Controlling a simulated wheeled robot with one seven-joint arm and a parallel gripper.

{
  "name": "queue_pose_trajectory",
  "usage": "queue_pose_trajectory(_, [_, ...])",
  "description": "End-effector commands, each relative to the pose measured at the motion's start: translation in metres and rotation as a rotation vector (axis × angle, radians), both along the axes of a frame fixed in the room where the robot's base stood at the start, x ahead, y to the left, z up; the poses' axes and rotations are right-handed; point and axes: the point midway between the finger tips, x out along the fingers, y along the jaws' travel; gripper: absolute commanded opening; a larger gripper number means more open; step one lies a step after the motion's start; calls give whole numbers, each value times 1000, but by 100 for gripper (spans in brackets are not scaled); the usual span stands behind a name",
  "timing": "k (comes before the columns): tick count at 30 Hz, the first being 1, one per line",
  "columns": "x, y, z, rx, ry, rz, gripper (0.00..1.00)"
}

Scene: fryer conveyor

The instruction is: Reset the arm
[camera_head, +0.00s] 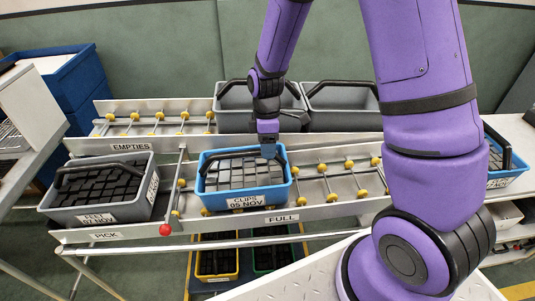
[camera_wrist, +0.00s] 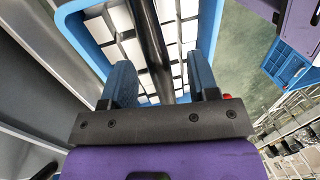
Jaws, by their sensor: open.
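My gripper (camera_head: 268,150) is at the back rim of the blue crate labelled "CLIPS 05 NOV" (camera_head: 245,201), which stands on the lower conveyor by the "FULL" label. The crate holds grey blocks. In the wrist view, my two blue fingers (camera_wrist: 160,82) are apart, and the crate's black handle bar (camera_wrist: 148,35) runs between them. The crate's blue rim (camera_wrist: 78,35) and pale blocks show beyond the fingers. I cannot tell whether the fingers touch the handle.
A grey crate labelled "FEET 07 NOV" (camera_head: 97,217) stands at the left by "PICK". Grey crates (camera_head: 340,120) stand on the back "EMPTIES" lane. A blue crate (camera_head: 503,178) is at the right, partly behind my arm. A red knob (camera_head: 165,230) ends the lane divider. Yellow rollers (camera_head: 330,197) lie bare right of the clips crate.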

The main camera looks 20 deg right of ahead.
Motion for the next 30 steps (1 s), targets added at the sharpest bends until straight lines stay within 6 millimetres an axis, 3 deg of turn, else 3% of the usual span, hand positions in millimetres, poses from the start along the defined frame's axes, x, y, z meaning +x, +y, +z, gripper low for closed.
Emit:
queue_pose_trajectory(9, [11, -4, 56, 1, -4, 0, 55])
queue_pose_trajectory(23, [12, -6, 83, -4, -15, -23, 55])
queue_pose_trajectory(30, [-9, -18, 140, -29, -104, -204, 55])
